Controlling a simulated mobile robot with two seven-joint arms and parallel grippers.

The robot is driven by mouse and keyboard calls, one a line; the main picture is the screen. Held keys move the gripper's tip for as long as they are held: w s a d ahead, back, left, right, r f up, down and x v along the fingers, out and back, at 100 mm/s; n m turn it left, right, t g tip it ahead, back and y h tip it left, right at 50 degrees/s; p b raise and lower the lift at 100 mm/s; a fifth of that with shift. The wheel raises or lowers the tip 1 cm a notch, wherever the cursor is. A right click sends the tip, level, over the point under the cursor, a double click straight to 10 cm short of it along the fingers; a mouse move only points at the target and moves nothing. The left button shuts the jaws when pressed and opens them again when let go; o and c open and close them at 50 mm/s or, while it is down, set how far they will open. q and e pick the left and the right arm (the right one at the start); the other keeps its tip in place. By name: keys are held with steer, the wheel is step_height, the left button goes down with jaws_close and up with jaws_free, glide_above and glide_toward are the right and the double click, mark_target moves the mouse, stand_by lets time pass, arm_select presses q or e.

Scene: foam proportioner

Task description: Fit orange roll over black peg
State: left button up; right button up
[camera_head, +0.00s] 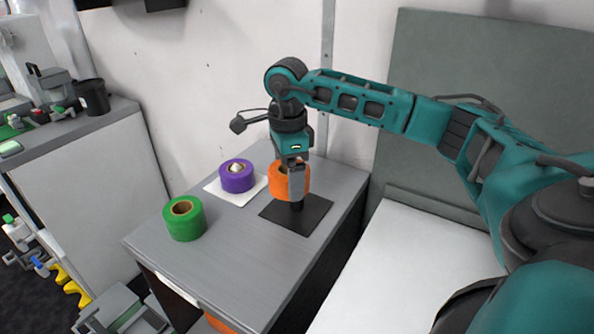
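The orange roll (276,181) is at my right gripper (295,186), above the black square base (312,217). The near finger covers part of the roll's front, and the fingers appear closed on its wall. A short dark piece shows just below the finger over the base; I cannot tell if it is the black peg or the fingertip. The roll looks upright and raised over the base, but how far it is around the peg is hidden. My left gripper is not in view.
A purple roll (236,182) sits around a light-tipped peg on a white base (218,194). A green roll (184,226) stands on the grey cabinet top (225,265) at the front left. A wall is behind. The cabinet's front middle is clear.

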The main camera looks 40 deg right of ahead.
steer(key=shift+d+m, duration=0.9)
steer(key=shift+m, duration=0.2)
steer(key=shift+d+m, duration=0.2)
steer(key=shift+m, duration=0.1)
steer(key=shift+f+b, duration=0.9)
steer(key=shift+f, duration=0.05)
step_height(320, 180, down, 3)
steer(key=shift+r+b, duration=0.15)
steer(key=shift+b, duration=0.95)
steer(key=shift+f+b, duration=0.4)
steer(key=shift+f, duration=0.1)
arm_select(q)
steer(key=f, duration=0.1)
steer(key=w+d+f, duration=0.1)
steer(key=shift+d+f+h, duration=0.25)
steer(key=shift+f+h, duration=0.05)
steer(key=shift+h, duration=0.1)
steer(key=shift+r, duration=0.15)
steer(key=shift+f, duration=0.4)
arm_select(e)
steer(key=shift+f, duration=0.65)
steer(key=o, duration=0.8)
